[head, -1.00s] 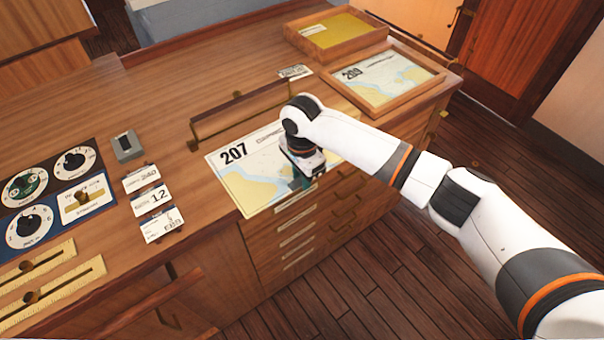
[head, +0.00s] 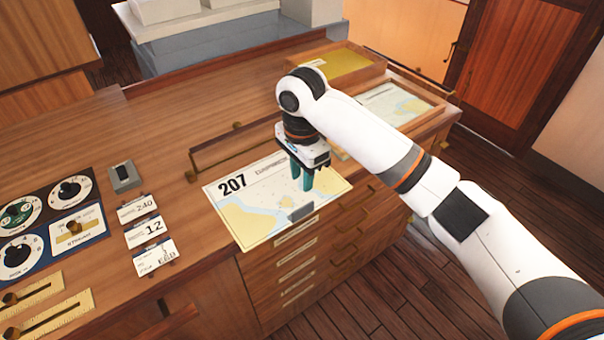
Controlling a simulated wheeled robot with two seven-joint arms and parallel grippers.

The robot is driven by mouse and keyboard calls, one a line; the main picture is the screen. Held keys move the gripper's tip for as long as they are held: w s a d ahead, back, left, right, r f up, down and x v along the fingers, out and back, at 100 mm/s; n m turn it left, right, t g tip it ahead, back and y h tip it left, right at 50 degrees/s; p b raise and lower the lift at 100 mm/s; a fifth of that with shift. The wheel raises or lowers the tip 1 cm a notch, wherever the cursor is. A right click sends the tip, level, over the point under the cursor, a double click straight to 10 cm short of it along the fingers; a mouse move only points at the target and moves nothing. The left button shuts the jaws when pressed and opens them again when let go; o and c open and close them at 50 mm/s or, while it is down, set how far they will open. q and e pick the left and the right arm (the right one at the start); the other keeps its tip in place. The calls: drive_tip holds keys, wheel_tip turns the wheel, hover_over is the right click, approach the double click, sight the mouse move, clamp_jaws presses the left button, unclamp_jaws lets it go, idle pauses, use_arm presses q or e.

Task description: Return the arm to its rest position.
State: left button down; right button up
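My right arm reaches in from the lower right of the head view. Its gripper (head: 303,186) points down above the right part of the chart marked 207 (head: 246,215), on the wooden chart table (head: 165,120). Its teal fingers look slightly apart, with nothing visible between them. A small dark grey patch (head: 302,213) shows on the chart just below the fingers; I cannot tell what it is. My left gripper is not in view.
A framed chart (head: 400,107) and a yellow-bottomed tray (head: 345,62) stand at the back right, partly behind my arm. A hinged wooden bar (head: 215,158) lies behind the chart. Dials (head: 70,188), a grey switch box (head: 124,177) and label cards (head: 145,232) are at left.

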drive_tip(key=s+d+f+n+t+y, duration=0.15)
drive_tip(key=s+f+n+y, duration=0.25)
drive_tip(key=s+f+n, duration=0.65)
drive_tip(key=s+d+f+n+t+h, duration=0.1)
drive_tip(key=s+d+f+h, duration=0.15)
drive_tip(key=s+d, duration=0.7)
drive_tip(key=s+d+f+n+t+h, duration=0.1)
drive_tip(key=s+d+f, duration=0.3)
drive_tip(key=s+d, duration=0.5)
wheel_tip(320, 180, down, 29)
drive_tip(key=s+g, duration=0.1)
drive_tip(key=s+d+f, duration=0.1)
drive_tip(key=s+f, duration=0.6)
drive_tip(key=s+d+f+g+b, duration=0.1)
drive_tip(key=s+d+f, duration=0.1)
drive_tip(key=s+f, duration=0.5)
drive_tip(key=shift+s+d+f+n, duration=0.15)
drive_tip(key=shift+s+d+n, duration=0.15)
drive_tip(key=shift+s, duration=0.5)
